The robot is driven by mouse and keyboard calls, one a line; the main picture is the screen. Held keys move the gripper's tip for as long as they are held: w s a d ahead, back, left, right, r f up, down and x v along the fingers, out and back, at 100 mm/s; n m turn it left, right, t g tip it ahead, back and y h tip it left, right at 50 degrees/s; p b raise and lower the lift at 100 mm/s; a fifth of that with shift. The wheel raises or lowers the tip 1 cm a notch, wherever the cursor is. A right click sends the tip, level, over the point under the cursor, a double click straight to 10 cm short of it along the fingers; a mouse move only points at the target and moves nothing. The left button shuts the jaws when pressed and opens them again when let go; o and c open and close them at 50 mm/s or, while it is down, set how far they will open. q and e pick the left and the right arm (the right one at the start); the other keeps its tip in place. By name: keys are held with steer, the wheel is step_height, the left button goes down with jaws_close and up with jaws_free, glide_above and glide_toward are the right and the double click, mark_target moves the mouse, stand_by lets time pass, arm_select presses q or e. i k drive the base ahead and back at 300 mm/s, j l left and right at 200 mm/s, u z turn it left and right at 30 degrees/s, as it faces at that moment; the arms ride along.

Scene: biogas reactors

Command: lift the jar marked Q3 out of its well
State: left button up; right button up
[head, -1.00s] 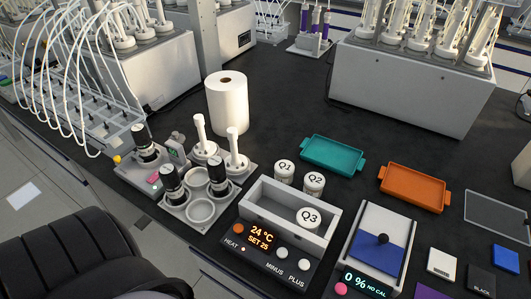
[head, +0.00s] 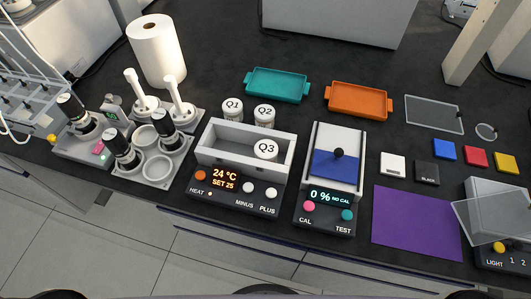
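The jar marked Q3 (head: 266,150) has a white lid and sits in the right part of the grey heating block's trough (head: 222,156), with its lid at about rim height. The block's panel reads 24 °C, SET 25. The jar marked Q1 (head: 232,108) and the jar marked Q2 (head: 264,115) stand behind the block on the dark bench. The lower part of Q3 is hidden by the front wall of the block. Neither of my grippers is in view.
A teal tray (head: 277,85) and an orange tray (head: 359,100) lie behind. A holder with black-capped bottles (head: 156,168) stands left. A purple mat (head: 416,222) lies at right.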

mark_target(264, 149)
steer(key=z, duration=0.75)
steer(key=k+j+z, duration=0.3)
steer(key=j, duration=0.15)
steer(key=k+j+z, duration=0.15)
steer(key=j+z, duration=0.15)
steer(key=j, duration=0.2)
steer(key=k+j+z, duration=0.3)
